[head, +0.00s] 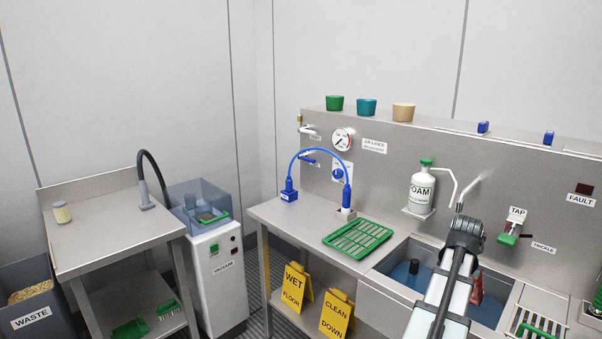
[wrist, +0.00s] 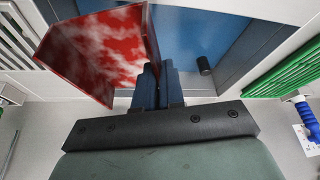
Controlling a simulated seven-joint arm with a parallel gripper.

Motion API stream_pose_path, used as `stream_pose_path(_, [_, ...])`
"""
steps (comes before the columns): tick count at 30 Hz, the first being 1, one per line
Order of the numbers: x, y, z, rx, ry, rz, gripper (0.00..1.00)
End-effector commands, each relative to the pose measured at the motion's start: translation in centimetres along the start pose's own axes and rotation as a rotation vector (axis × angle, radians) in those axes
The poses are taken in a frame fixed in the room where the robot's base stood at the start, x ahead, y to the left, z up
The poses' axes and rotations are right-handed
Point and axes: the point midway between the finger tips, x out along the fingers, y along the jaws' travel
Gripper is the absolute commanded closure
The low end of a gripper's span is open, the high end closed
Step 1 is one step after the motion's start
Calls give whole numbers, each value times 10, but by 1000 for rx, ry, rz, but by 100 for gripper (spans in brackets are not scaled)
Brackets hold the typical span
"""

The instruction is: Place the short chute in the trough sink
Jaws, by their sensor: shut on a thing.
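The short chute (wrist: 100,50) is a red channel-shaped piece with whitish smears, tilted at the left of my gripper (wrist: 152,82) in the wrist view. My gripper is shut on its edge. In the head view a red part of the chute (head: 477,286) shows beside my arm, over the trough sink. The trough sink (head: 395,248) is a steel basin with a blue inside, which also shows in the wrist view (wrist: 200,30). I cannot tell whether the chute touches the sink. My arm hides the gripper and part of the sink in the head view.
A black upright cylinder (head: 414,266) stands in the sink's left part. A green rack (head: 358,236) lies on the counter left of the sink, and a slotted drainer (head: 540,325) is to its right. A foam bottle (head: 421,190) and a tap (head: 512,232) are on the back wall.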

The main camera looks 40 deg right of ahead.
Motion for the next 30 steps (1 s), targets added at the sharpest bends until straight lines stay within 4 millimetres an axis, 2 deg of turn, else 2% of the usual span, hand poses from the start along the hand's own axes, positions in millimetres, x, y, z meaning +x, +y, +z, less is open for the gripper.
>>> stream_pose_path(1, [2,-19,3,-25,0,-10,100])
stream_pose_path(3, [4,-41,6,-55,0,-22,100])
stream_pose_path(14, [11,-153,28,-210,1,-86,100])
stream_pose_path(30, [7,-308,89,-442,2,-183,100])
